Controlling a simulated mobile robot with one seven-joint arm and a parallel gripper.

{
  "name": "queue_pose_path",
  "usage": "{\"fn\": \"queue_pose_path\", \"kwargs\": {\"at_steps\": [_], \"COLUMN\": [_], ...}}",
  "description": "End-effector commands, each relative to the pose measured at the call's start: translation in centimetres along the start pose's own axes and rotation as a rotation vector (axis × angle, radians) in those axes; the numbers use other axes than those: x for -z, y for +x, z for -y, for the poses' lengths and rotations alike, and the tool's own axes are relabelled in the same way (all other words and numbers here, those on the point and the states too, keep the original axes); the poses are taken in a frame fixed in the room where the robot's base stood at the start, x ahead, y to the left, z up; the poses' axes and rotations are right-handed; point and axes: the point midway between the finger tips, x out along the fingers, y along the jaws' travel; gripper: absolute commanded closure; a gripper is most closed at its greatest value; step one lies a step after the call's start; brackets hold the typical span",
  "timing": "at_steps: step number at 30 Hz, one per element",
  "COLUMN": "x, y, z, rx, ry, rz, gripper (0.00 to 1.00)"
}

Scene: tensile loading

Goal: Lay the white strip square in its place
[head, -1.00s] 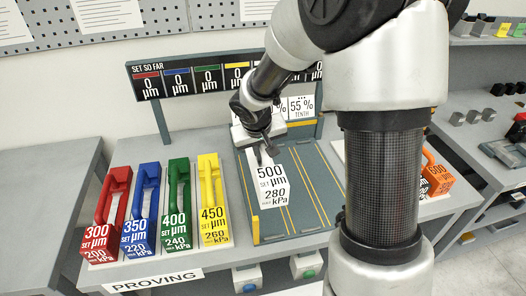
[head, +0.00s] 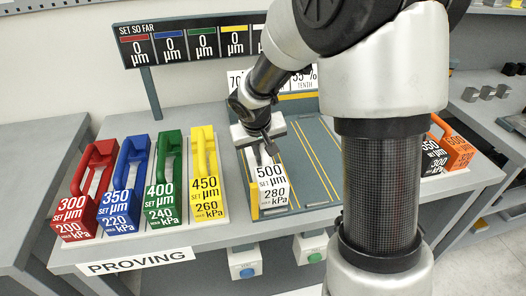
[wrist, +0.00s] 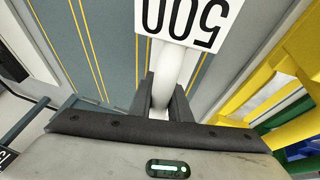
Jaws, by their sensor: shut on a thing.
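The white strip (head: 271,187) is a white block marked 500 µm, 280 kPa, with a white handle on top. It is over the left lane of the grey-green board (head: 318,165) with yellow lines, its front end near the board's front edge. It looks roughly in line with the lane; I cannot tell whether it touches the board. My gripper (head: 268,147) is shut on its handle. In the wrist view my gripper (wrist: 164,95) has its fingers either side of the white handle (wrist: 174,68). My arm hides part of the board's right side.
Red (head: 85,195), blue (head: 122,195), green (head: 164,185) and yellow (head: 206,180) handled blocks stand in a row left of the board. An orange block (head: 456,152) is to the right, behind my arm. A display panel (head: 195,45) rises behind.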

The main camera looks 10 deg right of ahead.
Motion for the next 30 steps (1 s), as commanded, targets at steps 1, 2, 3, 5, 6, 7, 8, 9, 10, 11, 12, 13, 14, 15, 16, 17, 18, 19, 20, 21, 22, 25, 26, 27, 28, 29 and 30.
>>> {"fn": "queue_pose_path", "kwargs": {"at_steps": [1, 2, 3, 5, 6, 7, 8, 9, 10, 11, 12, 13, 14, 15, 16, 17, 18, 19, 20, 21, 22, 25, 26, 27, 28, 29, 30], "x": [0.16, 0.17, 0.17, 0.17, 0.17, 0.16, 0.16, 0.15, 0.13, 0.11, 0.08, 0.06, 0.04, 0.0, -0.03, -0.06, -0.09, -0.12, -0.06, -0.04, -0.05, -0.1, -0.11, -0.12, -0.13, -0.14, -0.29], "y": [-0.11, -0.13, -0.14, -0.15, -0.14, -0.14, -0.13, -0.1, -0.07, -0.03, 0.03, 0.09, 0.15, 0.24, 0.32, 0.38, 0.47, 0.53, 0.41, 0.36, 0.37, 0.4, 0.41, 0.42, 0.42, 0.43, 0.53], "z": [-0.02, -0.02, -0.02, -0.02, -0.02, -0.02, -0.02, -0.01, 0.0, 0.01, 0.02, 0.03, 0.05, 0.07, 0.09, 0.11, 0.13, 0.15, 0.12, 0.11, 0.11, 0.11, 0.11, 0.11, 0.11, 0.11, 0.13], "rx": [0.0, 0.0, 0.0, 0.0, 0.0, 0.0, 0.0, 0.0, 0.0, 0.0, 0.0, 0.0, 0.0, 0.0, 0.0, 0.0, 0.0, 0.0, 0.0, 0.0, 0.0, 0.0, 0.0, 0.0, 0.0, 0.0, 0.0], "ry": [0.0, 0.0, 0.0, 0.0, 0.0, 0.0, 0.0, 0.0, 0.0, 0.0, 0.0, 0.0, 0.0, 0.0, 0.0, 0.0, -0.001, -0.001, -0.001, -0.001, -0.001, 0.0, 0.0, 0.0, 0.0, 0.0, -0.001], "rz": [-0.004, -0.003, -0.003, -0.003, -0.003, -0.003, -0.003, -0.003, -0.003, -0.003, -0.003, -0.003, -0.003, -0.003, -0.003, -0.003, -0.003, -0.003, -0.004, -0.003, -0.003, -0.002, -0.002, -0.002, -0.001, -0.001, 0.002], "gripper": [1.0, 1.0, 1.0, 1.0, 1.0, 1.0, 1.0, 1.0, 1.0, 1.0, 1.0, 1.0, 1.0, 1.0, 1.0, 1.0, 1.0, 1.0, 0.8, 0.73, 0.68, 0.61, 0.61, 0.61, 0.61, 0.61, 0.61]}}
